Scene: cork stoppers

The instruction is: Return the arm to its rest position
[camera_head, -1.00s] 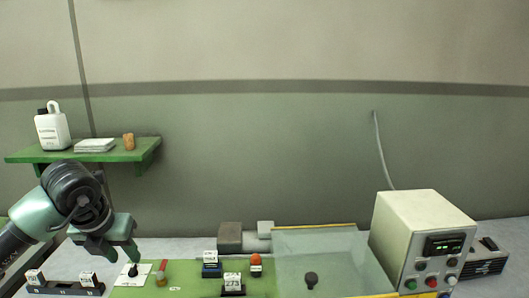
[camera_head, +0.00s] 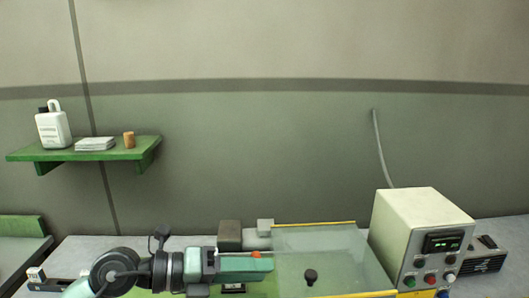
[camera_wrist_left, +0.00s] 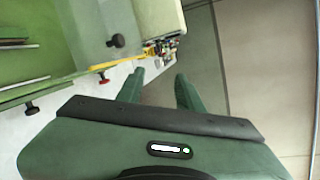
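My left arm lies low across the front of the bench, and its gripper (camera_head: 250,268) points right over the green mat. In the left wrist view the two green fingers (camera_wrist_left: 160,78) stand apart with nothing between them, so the gripper is open and empty. The arm hides much of the mat and most of the small things on it. A cork stopper (camera_head: 129,139) stands on the green wall shelf, well above and left of the gripper. My right gripper is not in view.
The glass-like panel (camera_head: 320,240) with a black knob (camera_head: 310,277) is right of the gripper. A cream control box (camera_head: 415,220) stands beyond it. The green shelf (camera_head: 60,154) also bears a white bottle (camera_head: 53,130) and a white stack (camera_head: 95,144).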

